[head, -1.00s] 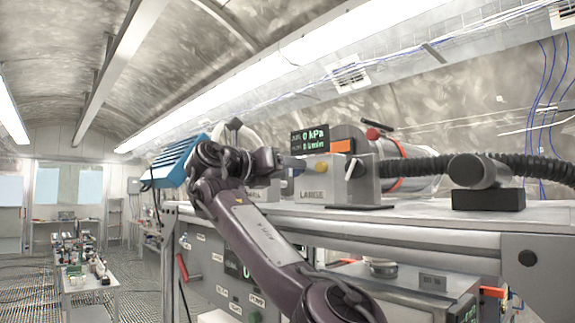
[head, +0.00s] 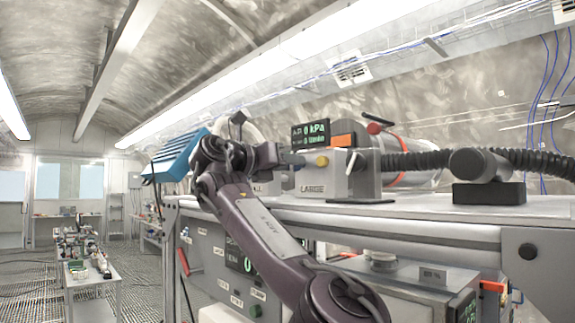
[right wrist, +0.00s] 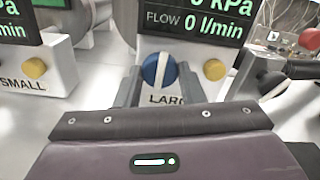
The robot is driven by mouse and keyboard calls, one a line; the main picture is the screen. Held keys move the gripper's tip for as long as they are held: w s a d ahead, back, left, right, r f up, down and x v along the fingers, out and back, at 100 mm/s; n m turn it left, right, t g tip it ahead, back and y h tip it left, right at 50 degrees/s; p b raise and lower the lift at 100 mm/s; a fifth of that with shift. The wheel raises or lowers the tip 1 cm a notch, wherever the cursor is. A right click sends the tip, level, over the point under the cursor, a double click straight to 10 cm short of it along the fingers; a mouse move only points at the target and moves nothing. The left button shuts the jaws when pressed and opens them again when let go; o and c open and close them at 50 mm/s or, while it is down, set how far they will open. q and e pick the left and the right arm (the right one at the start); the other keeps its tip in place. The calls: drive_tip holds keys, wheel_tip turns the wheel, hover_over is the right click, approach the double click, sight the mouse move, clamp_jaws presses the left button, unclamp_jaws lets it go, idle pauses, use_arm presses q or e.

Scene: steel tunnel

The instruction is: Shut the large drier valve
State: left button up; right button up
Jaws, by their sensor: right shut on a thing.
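The large drier unit (head: 318,181) is a grey box labelled LARGE on the bench top. Its valve is a blue round knob (right wrist: 153,79) with a white bar, seen in the right wrist view; the bar stands near upright. My right gripper (right wrist: 157,92) has one finger on each side of this knob and is shut on it. In the head view the same gripper (head: 292,160) reaches the left face of the large unit, and the knob is hidden there. My left gripper is not in view.
A display (head: 311,135) above the unit reads 0 kPa and 0 l/min. A yellow button (head: 322,161) sits on the large unit. The small unit (right wrist: 36,72) stands to the left. A black corrugated hose (head: 415,163) runs right.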

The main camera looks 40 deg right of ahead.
drive_tip(key=shift+f+m+b, duration=0.1)
drive_tip(key=shift+m+b, duration=0.35)
drive_tip(key=shift+m, duration=2.65)
drive_tip(key=o, duration=1)
drive_tip(key=shift+d, duration=0.2)
drive_tip(key=shift+a, duration=0.1)
drive_tip(key=a, duration=0.2)
drive_tip(key=a+b, duration=0.1)
drive_tip(key=a, duration=0.4)
drive_tip(key=shift+s+a, duration=0.25)
drive_tip(key=shift+a, duration=0.15)
